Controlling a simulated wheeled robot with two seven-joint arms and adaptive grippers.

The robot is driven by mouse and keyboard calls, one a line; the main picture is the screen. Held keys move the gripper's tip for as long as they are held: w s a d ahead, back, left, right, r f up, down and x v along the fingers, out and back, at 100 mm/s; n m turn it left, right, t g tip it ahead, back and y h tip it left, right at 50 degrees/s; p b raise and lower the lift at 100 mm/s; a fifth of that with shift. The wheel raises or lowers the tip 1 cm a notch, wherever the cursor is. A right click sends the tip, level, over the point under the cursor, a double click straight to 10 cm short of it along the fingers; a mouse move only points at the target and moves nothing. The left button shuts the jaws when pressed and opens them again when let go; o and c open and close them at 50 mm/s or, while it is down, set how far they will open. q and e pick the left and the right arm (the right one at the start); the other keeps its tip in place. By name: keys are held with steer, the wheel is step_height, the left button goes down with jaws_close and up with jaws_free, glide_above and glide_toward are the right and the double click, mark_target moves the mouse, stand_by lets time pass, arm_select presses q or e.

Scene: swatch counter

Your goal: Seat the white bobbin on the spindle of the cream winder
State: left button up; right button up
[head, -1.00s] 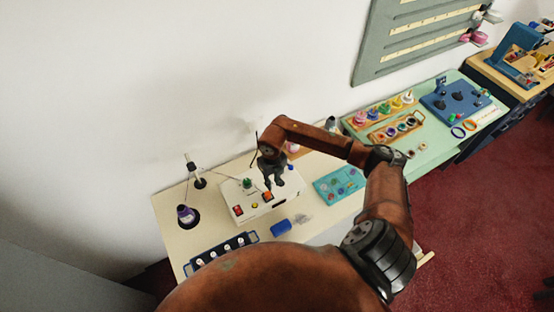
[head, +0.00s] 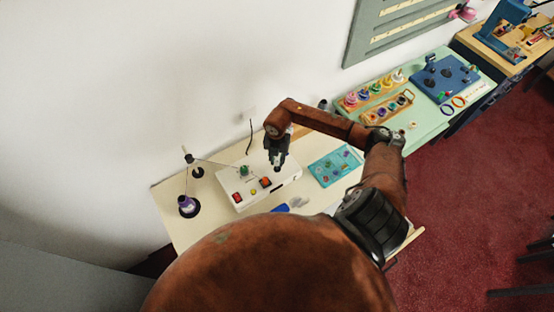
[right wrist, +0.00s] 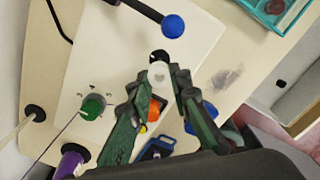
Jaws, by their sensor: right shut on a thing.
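The cream winder (head: 232,182) is a pale box on the cream table, with a green knob (head: 244,171) and coloured buttons on top. My right gripper (head: 279,167) is over the winder's right part. In the right wrist view its fingers (right wrist: 158,82) are shut on the small white bobbin (right wrist: 158,72), held at the fingertips. The black spindle (right wrist: 159,56) shows just beyond the bobbin, close to it in the picture. I cannot tell whether the bobbin touches or surrounds the spindle. My left gripper is not in view.
A blue-ball lever (right wrist: 173,26) stands beyond the spindle. A purple thread cone (head: 187,205) and a thread post (head: 197,172) stand left of the winder. A teal tray (head: 335,167) lies to the right. A blue object (head: 281,208) is partly hidden in front.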

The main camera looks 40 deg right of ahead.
mark_target(277, 168)
steer(key=shift+f+b, duration=1.5)
steer(key=shift+f, duration=0.75)
steer(key=o, duration=0.8)
step_height(277, 168, up, 12)
